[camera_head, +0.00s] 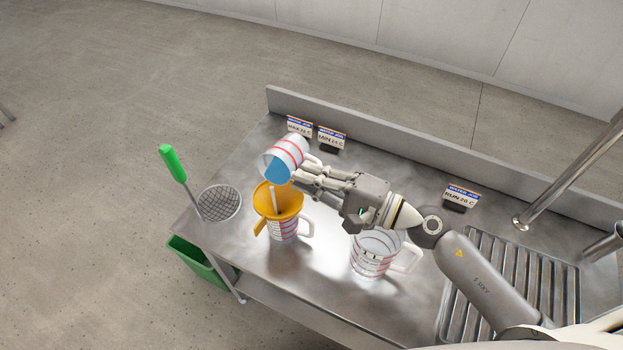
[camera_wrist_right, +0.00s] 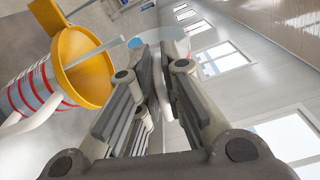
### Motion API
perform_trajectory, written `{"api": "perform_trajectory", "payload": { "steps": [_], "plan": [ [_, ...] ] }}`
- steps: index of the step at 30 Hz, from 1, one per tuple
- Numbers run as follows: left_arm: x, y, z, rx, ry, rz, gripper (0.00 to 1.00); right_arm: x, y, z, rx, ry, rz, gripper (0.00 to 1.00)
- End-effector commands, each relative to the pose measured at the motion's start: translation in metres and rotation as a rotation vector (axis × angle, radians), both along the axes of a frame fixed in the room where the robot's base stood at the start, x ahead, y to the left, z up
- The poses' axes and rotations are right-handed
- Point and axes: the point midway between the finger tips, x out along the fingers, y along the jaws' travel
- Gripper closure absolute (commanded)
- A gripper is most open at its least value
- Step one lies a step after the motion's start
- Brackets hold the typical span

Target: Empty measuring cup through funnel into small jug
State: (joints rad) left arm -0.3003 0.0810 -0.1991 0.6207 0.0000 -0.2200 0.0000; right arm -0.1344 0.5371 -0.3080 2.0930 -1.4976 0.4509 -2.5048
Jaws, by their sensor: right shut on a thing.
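The measuring cup (camera_head: 285,155), clear with red bands and blue liquid in it, is tipped steeply above the orange funnel (camera_head: 289,200). My right gripper (camera_head: 308,172) is shut on the cup at its handle side. A pale stream runs down from the cup into the funnel. The funnel sits in the mouth of the small jug (camera_head: 284,230), which stands upright on the steel bench. In the right wrist view the funnel (camera_wrist_right: 93,72) and banded jug (camera_wrist_right: 30,92) are at the left; the cup is mostly hidden behind the fingers. My left gripper is not in view.
A second banded jug (camera_head: 372,262) stands under my right arm. A round mesh strainer (camera_head: 219,203) with a green handle lies at the bench's left end. Small label signs (camera_head: 331,138) stand along the back. A drain grate (camera_head: 510,275) is at right; a green bin (camera_head: 195,262) is below.

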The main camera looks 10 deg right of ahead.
Motion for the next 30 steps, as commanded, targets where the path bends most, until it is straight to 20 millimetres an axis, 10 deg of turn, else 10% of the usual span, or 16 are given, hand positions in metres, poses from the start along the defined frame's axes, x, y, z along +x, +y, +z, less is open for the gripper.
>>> {"api": "perform_trajectory", "payload": {
  "steps": [30],
  "plan": [
    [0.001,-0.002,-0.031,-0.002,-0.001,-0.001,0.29,-0.008,0.006,0.005,-0.181,-0.25,-0.001,1.0]
  ]
}}
